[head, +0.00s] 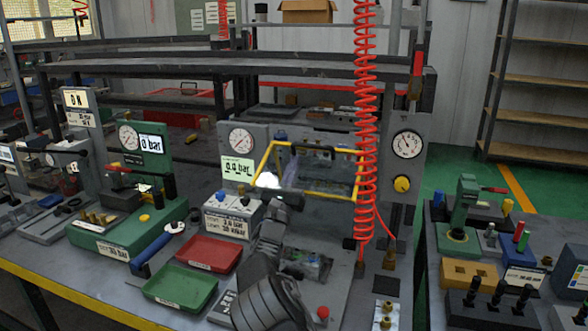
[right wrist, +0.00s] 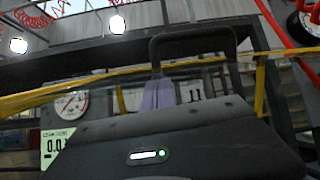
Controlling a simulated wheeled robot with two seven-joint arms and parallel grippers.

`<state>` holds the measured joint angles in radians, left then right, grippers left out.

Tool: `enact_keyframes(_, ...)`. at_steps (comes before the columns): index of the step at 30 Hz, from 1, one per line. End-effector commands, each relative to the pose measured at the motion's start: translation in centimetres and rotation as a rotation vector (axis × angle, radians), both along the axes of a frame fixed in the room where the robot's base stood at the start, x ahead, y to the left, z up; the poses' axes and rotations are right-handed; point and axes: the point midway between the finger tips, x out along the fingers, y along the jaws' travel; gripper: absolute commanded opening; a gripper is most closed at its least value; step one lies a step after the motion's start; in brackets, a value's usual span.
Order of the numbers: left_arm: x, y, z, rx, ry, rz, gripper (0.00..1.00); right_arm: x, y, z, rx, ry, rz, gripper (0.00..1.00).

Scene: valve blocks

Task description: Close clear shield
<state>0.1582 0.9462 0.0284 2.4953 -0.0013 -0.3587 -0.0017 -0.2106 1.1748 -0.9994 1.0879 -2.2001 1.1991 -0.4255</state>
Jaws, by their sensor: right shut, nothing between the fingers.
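The clear shield (head: 317,148) has a yellow frame and stands tilted in front of the grey valve panel (head: 240,135) in the head view. Its clear pane is hard to make out. In the right wrist view, the yellow frame (right wrist: 260,88) crosses the picture just beyond my gripper body. My right gripper (head: 280,192) is shut and empty, close to the lower left part of the frame. I cannot tell whether it touches the frame. My left gripper is not in view.
A red coiled hose (head: 364,110) hangs right of the shield. Gauges (head: 407,144) and a yellow knob (head: 402,184) sit on the panel. Red (head: 208,238) and green (head: 158,291) trays lie left of my right arm. A second bench stands at right, past a floor gap.

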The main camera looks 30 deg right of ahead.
Motion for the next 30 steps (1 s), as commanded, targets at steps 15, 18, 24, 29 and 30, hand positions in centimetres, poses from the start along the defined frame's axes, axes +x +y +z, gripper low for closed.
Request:
enact_keyframes(15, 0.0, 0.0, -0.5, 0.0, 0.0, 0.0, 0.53, -1.3, 2.1, -1.9, -0.001, -0.001, 0.003, 0.0)
enact_keyframes(18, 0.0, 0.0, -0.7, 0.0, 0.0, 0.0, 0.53, -2.1, 3.2, -3.1, 0.0, 0.0, 0.002, 0.0)
enact_keyframes(24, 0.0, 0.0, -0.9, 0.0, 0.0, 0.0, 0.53, -3.3, 4.7, -4.8, 0.001, 0.001, 0.002, 0.0)
enact_keyframes(29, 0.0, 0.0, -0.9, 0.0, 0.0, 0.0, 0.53, -3.5, 4.9, -5.0, 0.002, 0.001, 0.0, 0.0)
enact_keyframes(30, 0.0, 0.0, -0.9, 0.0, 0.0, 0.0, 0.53, -3.5, 4.8, -5.0, 0.002, 0.001, 0.0, 0.0)
